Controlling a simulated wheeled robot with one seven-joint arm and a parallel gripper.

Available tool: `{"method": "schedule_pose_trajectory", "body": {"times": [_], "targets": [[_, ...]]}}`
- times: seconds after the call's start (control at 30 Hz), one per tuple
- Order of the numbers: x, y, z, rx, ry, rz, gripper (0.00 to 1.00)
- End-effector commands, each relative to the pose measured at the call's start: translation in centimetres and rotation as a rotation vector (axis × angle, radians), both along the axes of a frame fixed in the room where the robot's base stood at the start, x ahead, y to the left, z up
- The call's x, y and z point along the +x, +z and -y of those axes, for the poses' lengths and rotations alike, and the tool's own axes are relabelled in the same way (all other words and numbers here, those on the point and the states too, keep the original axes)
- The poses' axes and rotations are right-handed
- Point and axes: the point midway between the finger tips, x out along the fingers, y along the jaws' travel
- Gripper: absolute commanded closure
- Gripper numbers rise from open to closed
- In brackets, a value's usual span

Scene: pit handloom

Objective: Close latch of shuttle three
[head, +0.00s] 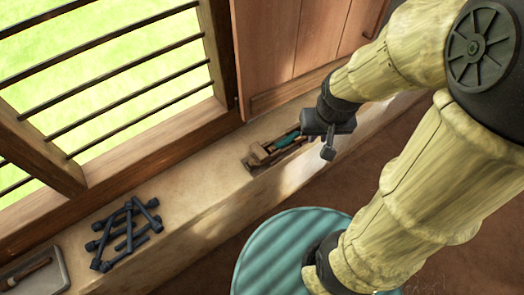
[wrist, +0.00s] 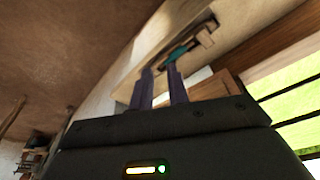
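A wooden shuttle-like piece (head: 260,157) with a teal part (head: 288,139) sits in a narrow dark-edged holder or recess on the pale ledge. The teal part also shows in the wrist view (wrist: 180,52), beyond my fingertips. I cannot make out a latch or any number on it. My gripper (head: 329,150) is just right of this piece in the head view, apart from it as far as I can see. In the wrist view the two dark fingers (wrist: 160,72) stand apart with a gap between them and nothing visible held.
Several dark rods (head: 126,236) lie in a heap on the ledge (head: 190,190). A pale tray (head: 58,270) with a wooden piece is at lower left. A barred window (head: 100,70) and wooden shutter (head: 280,45) stand behind. A round teal ribbed top (head: 275,250) is below the ledge.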

Motion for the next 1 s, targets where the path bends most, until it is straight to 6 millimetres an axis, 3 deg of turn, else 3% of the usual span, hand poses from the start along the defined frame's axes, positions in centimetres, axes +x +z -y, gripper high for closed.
{"method": "schedule_pose_trajectory", "body": {"times": [0.17,0.3,0.5,0.63,1.0], "targets": [[3.8,-3.2,-2.6,-0.015,0.137,-0.052,0.83],[7.8,-6.3,-6.6,-0.036,0.31,-0.116,0.83],[11.5,-9.7,-12.1,-0.06,0.518,-0.196,0.83],[12.3,-10.1,-13.5,-0.067,0.57,-0.216,0.83],[12.3,-10.0,-13.5,-0.067,0.572,-0.218,0.83]]}}
